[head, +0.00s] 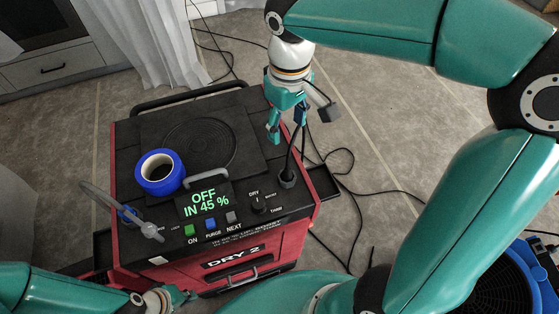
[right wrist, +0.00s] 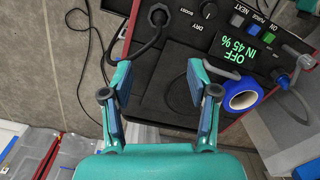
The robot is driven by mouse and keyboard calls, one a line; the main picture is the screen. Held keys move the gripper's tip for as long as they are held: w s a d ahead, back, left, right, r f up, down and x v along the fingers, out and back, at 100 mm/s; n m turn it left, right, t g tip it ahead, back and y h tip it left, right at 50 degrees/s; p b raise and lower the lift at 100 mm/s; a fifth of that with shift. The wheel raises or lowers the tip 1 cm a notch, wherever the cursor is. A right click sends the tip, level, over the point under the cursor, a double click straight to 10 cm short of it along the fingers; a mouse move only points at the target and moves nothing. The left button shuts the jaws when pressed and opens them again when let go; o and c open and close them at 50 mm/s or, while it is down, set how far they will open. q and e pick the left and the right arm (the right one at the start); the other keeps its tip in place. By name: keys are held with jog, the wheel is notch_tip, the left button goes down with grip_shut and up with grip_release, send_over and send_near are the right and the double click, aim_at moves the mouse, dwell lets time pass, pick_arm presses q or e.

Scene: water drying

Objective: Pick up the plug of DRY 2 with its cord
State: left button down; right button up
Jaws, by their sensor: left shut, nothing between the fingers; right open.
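The red and black DRY 2 machine (head: 262,232) stands on the floor with its display reading OFF IN 45 %. A thick black cord (head: 291,155) rises from a round fitting on its top right. In the right wrist view the cord (right wrist: 150,42) bends toward one finger and passes out of sight there. My left gripper (head: 178,296) is shut and empty at the machine's front left.
A blue tape roll (head: 160,172) sits on the machine top, beside a grey hose piece (head: 130,214). Thin black cables (head: 345,180) lie across the grey floor right of the machine. A blue round-rimmed unit (head: 538,270) stands at lower right. A curtain (head: 150,40) hangs behind.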

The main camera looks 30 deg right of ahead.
aim_at(288, 163)
notch_tip(288, 163, down, 10)
jog(key=shift+s+d+f, duration=0.1)
jog(key=shift+d, duration=0.05)
jog(key=f, duration=0.3)
jog(key=f+p, duration=0.1)
jog(key=f, duration=0.1)
jog(key=shift+s, duration=0.3)
jog(key=shift+f, duration=0.45)
grip_shut()
jog(key=shift+r, duration=0.1)
